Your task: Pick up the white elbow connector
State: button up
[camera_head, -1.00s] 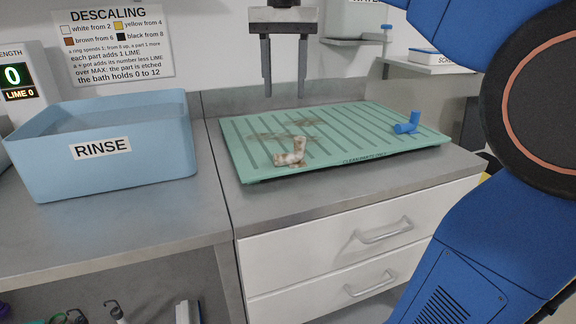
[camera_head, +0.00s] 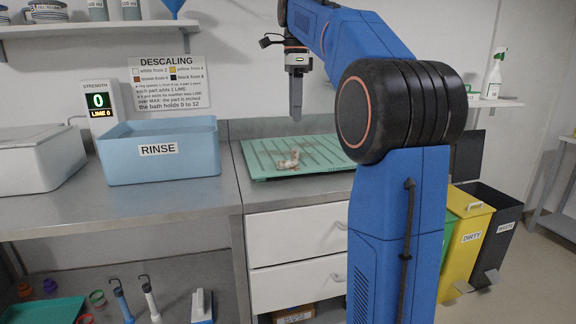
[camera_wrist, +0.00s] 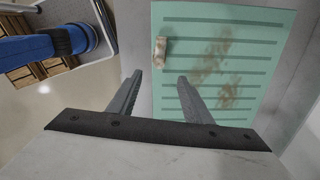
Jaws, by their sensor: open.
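The white elbow connector (camera_head: 289,159), stained with brownish scale, lies on the green ribbed mat (camera_head: 262,172) near its front left. It also shows in the wrist view (camera_wrist: 161,52) near the mat's edge, beyond my fingertips. My gripper (camera_head: 296,119) points down above the mat, clearly higher than the connector. In the wrist view my gripper (camera_wrist: 160,78) is open with nothing between its fingers. The connector is apart from both fingers. My arm covers the right part of the mat in the head view.
The blue RINSE tub (camera_head: 160,168) stands left of the mat on the grey counter. A strength display (camera_head: 99,103) reads 0. A yellow DIRTY bin (camera_head: 468,235) and a dark WASTE bin (camera_head: 497,222) stand on the floor at right. Brown stains (camera_wrist: 226,90) mark the mat.

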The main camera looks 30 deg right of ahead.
aim_at(295, 150)
notch_tip(295, 150, down, 15)
jog(key=shift+a+r, duration=0.1)
jog(key=shift+r, duration=0.1)
dwell(0.5)
jog(key=c, duration=1.1)
